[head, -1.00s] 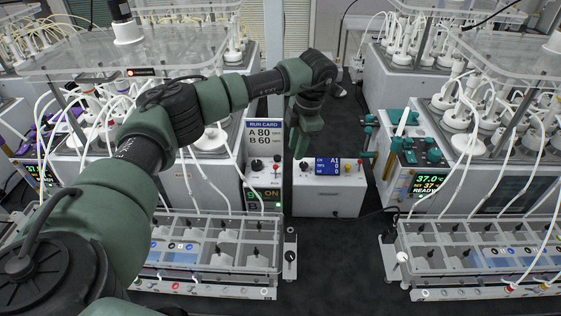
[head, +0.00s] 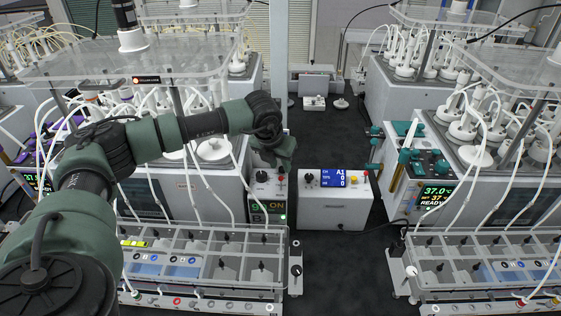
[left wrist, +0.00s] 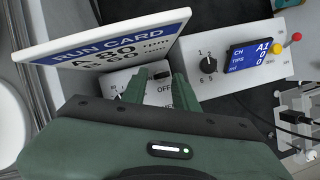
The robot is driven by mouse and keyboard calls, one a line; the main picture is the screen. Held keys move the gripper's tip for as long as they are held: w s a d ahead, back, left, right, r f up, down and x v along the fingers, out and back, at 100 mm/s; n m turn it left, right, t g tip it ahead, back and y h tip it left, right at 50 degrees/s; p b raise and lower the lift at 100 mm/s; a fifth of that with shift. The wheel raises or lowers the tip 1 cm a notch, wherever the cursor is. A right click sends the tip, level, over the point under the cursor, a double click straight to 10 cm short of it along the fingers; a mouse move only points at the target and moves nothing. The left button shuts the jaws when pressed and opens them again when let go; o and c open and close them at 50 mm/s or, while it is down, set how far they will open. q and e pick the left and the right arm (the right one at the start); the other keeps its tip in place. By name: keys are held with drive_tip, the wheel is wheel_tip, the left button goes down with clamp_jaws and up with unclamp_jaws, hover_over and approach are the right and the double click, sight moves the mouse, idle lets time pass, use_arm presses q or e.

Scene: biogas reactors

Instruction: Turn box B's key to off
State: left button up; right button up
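A narrow grey box (head: 262,205) stands in mid-view in the head view. It has a black knob on top and a green display reading ON with a "B" by it. My left gripper (head: 282,158) is just above its top, pointing down. In the left wrist view the two green fingers (left wrist: 157,92) are open, with a gap between them. A white panel marked OFF (left wrist: 164,89) shows between and below them. A small dark part (left wrist: 160,73), possibly the key, lies between the fingers, apart from both. Its turn position is not clear. My right gripper is not in view.
The run card (left wrist: 110,42) stands close to the fingers in the left wrist view. A white box with a blue display (head: 333,198) stands to the right. Racks of compartments (head: 205,265) lie in front. The dark aisle (head: 335,262) is clear.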

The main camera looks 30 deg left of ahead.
use_arm(q)
drive_tip(key=shift+w+d+f, duration=0.1)
drive_tip(key=shift+f, duration=0.35)
clamp_jaws()
drive_tip(key=shift+w, duration=0.1)
idle(0.8)
unclamp_jaws()
drive_tip(key=shift+r, duration=0.1)
